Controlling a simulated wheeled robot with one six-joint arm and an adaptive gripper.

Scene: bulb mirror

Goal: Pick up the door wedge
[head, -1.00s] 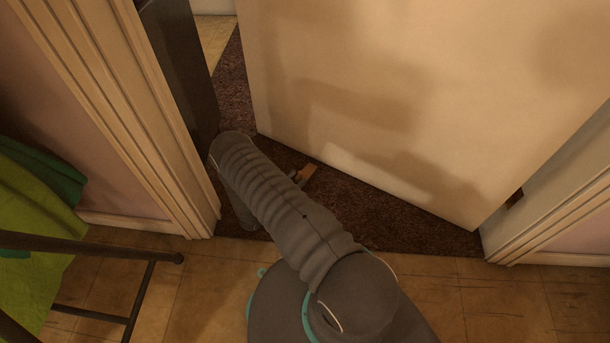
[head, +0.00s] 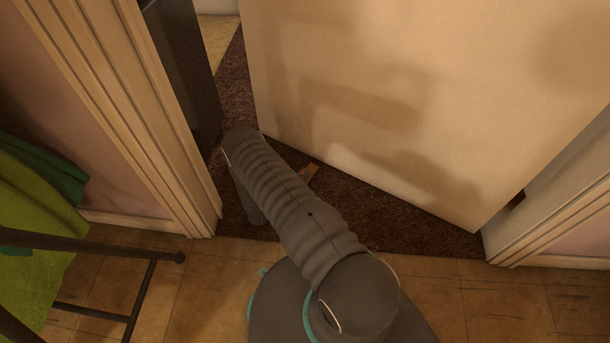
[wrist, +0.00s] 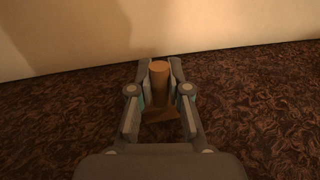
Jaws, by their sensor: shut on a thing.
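The door wedge (wrist: 159,78) is a brown, wood-coloured block between the two fingers of my gripper (wrist: 159,72) in the wrist view. My gripper is shut on it, with one finger on each side. The wedge is near the bottom of the pale door, above or on the dark carpet; I cannot tell whether it touches the carpet. In the head view a small part of the wedge (head: 310,170) shows beside my arm near the door's lower edge. My arm hides the rest of it and the gripper there.
The pale door (head: 420,90) stands across the doorway. Door frames (head: 130,110) rise on both sides. A dark carpet (head: 400,222) covers the threshold, with tiles in front. A dark metal rail (head: 100,250) and green cloth (head: 30,215) are at left.

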